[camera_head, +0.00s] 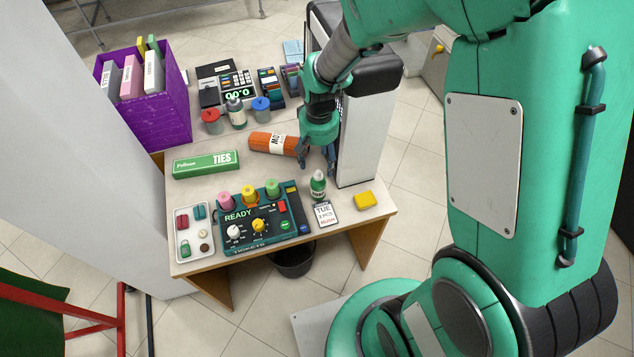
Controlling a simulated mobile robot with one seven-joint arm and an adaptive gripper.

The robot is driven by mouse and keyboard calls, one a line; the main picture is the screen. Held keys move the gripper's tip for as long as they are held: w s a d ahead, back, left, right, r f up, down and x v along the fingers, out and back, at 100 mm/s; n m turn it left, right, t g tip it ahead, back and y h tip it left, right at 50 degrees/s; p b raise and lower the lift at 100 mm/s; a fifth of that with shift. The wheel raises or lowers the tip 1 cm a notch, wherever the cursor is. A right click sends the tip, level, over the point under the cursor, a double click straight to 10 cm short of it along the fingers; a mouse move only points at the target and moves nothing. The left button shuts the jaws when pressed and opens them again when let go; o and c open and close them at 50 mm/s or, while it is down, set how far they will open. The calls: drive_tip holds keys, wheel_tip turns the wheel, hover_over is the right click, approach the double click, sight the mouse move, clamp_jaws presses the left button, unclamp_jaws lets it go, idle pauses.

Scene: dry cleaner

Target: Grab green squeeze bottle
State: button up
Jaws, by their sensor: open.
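The green squeeze bottle (318,185) stands upright near the right side of the table, behind a small card reading "TUE 3 PCS RUSH" (325,214). It is small, with a green body and a pale cap. My gripper (317,172) points down just above and behind the bottle in the picture, with its dark fingers apart. Nothing shows between the fingers. I cannot tell the exact gap between the fingers and the bottle.
A green TIES box (206,163), an orange roll (273,143) and a ticket console (262,220) are on the table (190,188). A yellow block (365,201) lies right of the bottle. A tall white-and-black unit (367,135) stands close right of my gripper. A purple bin (160,119) is at left.

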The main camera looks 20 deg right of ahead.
sight(318, 177)
drive_tip(key=shift+f, duration=0.4)
drive_tip(key=shift+f+b, duration=0.9)
drive_tip(key=shift+f, duration=3.4)
drive_tip(key=shift+f+b, duration=0.85)
drive_tip(key=shift+f, duration=1.75)
drive_tip(key=shift+c, duration=0.2)
drive_tip(key=c, duration=1.4)
drive_tip(key=shift+o, duration=0.2)
drive_tip(key=shift+w+r, duration=0.1)
